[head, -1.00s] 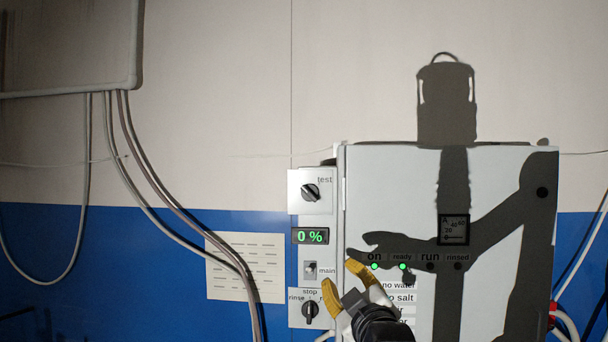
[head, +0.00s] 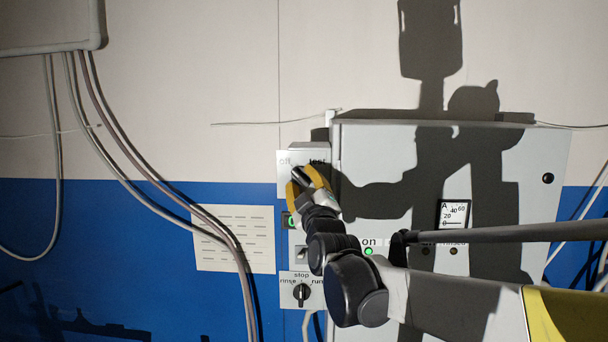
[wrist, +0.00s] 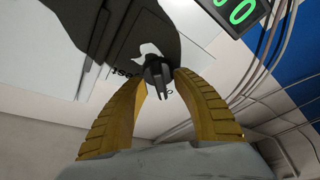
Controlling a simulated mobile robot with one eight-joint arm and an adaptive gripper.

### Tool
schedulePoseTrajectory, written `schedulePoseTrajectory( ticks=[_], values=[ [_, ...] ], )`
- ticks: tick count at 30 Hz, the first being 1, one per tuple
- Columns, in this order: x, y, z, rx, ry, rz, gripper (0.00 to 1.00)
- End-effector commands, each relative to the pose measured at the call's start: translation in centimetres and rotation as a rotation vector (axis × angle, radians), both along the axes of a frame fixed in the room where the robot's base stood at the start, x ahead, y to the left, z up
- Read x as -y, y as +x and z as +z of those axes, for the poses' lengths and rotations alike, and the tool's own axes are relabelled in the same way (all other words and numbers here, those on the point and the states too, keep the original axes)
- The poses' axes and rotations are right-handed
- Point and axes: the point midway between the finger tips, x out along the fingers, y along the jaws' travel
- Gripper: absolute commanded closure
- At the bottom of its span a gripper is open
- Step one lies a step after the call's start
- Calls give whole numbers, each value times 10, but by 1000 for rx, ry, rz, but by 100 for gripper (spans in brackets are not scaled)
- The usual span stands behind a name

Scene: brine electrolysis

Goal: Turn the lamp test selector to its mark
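The lamp test selector is a black knob (head: 299,173) on the top white plate, between the labels "off" and "test". My gripper (head: 303,180) is at it from below right, its two yellow fingers partly covering it. In the wrist view the knob (wrist: 158,70) shows between the tips of my gripper (wrist: 160,79), with a finger on each side. The fingers stand apart, with what looks like a thin gap to the knob; contact cannot be told. The "test" label (wrist: 122,72) lies left of the knob there. The knob's exact pointing is hard to read.
Below is the rinse/stop/run selector (head: 302,292). The green display (wrist: 236,10) is close by, mostly hidden by my gripper in the head view. A grey cabinet (head: 350,160) stands to the right. Cables (head: 150,190) and a paper sheet (head: 235,238) are on the left wall.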

Motion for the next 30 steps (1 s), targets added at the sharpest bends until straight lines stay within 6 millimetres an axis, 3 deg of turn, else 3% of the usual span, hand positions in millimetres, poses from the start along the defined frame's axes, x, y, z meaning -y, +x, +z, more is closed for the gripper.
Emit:
schedulePoseTrajectory(
  ticks=[12,15,16,30],
  values=[
    [-2,9,2,0,0,0,67],
    [-2,9,2,0,0,0,97],
    [-2,9,2,0,0,0,100],
    [-3,9,1,2,68,0,100]
  ],
)
